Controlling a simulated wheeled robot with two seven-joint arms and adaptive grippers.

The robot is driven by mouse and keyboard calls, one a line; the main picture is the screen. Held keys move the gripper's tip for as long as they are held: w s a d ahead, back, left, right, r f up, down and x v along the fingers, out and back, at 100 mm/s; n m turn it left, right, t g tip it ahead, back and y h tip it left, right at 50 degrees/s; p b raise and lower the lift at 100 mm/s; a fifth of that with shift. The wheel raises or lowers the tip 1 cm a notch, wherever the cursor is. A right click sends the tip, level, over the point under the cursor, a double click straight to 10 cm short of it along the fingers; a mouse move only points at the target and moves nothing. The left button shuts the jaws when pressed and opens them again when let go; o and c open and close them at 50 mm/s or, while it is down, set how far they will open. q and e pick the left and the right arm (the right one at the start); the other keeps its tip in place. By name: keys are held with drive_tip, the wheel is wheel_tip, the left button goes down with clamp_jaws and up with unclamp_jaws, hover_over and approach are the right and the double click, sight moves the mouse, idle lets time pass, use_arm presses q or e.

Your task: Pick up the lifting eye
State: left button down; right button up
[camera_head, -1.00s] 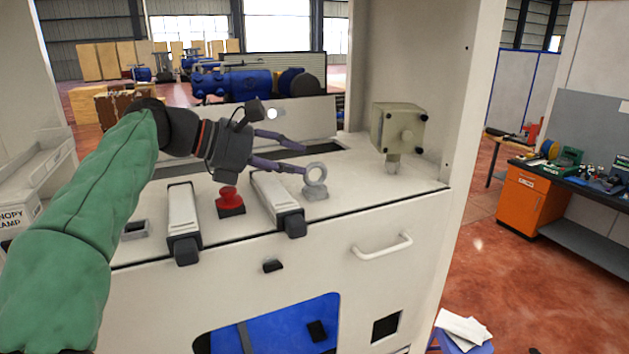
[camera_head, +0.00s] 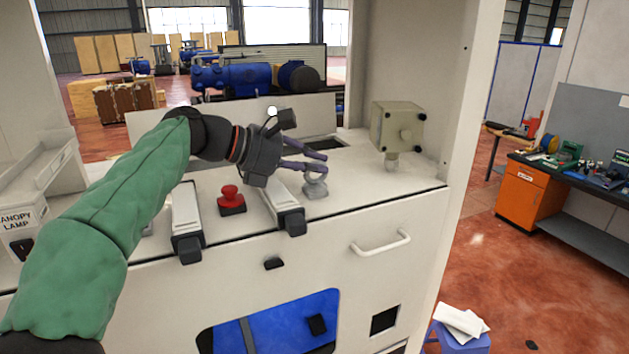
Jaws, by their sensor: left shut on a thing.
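The lifting eye (camera_head: 315,188) is a grey metal ring on a grey base, standing on the white top of the dispenser cabinet near its front edge. My left gripper (camera_head: 322,163) reaches in from the left with its purple fingers at the ring. It is shut on the lifting eye, and the fingers cover the upper part of the ring. The base appears to be still at the cabinet top. My right gripper is not in view.
A red button (camera_head: 231,198) and two white latches with dark ends (camera_head: 287,205) sit left of the eye. A beige box (camera_head: 397,130) stands to the right, beside the cabinet's side wall. A white handle (camera_head: 381,243) is on the front panel.

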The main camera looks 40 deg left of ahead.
use_arm(q)
drive_tip(key=shift+r, duration=0.2)
drive_tip(key=shift+r, duration=0.55)
drive_tip(key=w+d+r, duration=0.8)
drive_tip(key=d+r, duration=0.3)
drive_tip(key=shift+w+r, duration=0.3)
drive_tip(key=shift+w, duration=0.05)
drive_tip(key=shift+s, duration=0.1)
